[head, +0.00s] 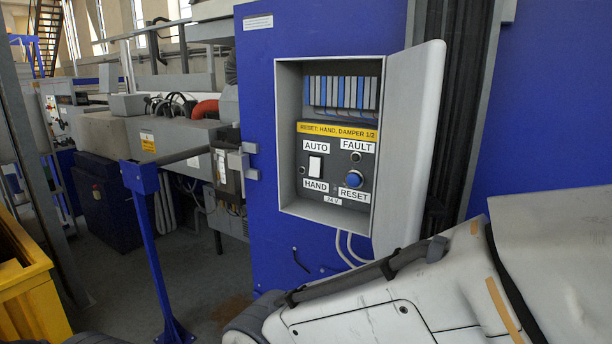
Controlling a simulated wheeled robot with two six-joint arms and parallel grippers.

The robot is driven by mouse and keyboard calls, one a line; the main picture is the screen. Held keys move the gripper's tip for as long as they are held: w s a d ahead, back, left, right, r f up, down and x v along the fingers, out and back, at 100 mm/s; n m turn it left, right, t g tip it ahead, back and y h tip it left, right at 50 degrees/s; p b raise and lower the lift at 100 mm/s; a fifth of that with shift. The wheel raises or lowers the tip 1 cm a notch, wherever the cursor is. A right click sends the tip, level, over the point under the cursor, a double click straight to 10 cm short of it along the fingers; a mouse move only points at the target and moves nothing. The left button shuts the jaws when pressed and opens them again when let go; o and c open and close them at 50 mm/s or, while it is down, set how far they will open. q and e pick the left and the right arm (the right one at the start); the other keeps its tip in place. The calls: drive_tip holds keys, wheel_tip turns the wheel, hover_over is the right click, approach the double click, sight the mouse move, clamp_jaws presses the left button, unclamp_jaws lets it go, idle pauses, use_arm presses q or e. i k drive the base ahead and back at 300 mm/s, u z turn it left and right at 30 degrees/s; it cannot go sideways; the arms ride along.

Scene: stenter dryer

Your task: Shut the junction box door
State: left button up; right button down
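The junction box (281,140) is a grey recessed box in a blue machine panel. Its pale grey door (413,140) stands wide open, hinged on the right side of the box and swung out toward me. Inside are a row of blue and grey terminals, a yellow label, a white AUTO/HAND switch (315,167), a FAULT lamp and a blue RESET button (354,179). A white arm part of mine fills the lower right, in front of the panel and just below the door. Neither gripper's fingers are in view.
A blue post (155,255) with a rail stands left of the panel. A yellow bin (30,285) is at the left edge. A dark vertical channel (457,110) runs behind the door. Cables (350,245) hang below the box. Some bare floor shows between post and panel.

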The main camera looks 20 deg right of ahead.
sight(414, 75)
drive_tip(key=u, duration=0.9)
drive_tip(key=k, duration=1.1)
drive_tip(key=z, duration=1.15)
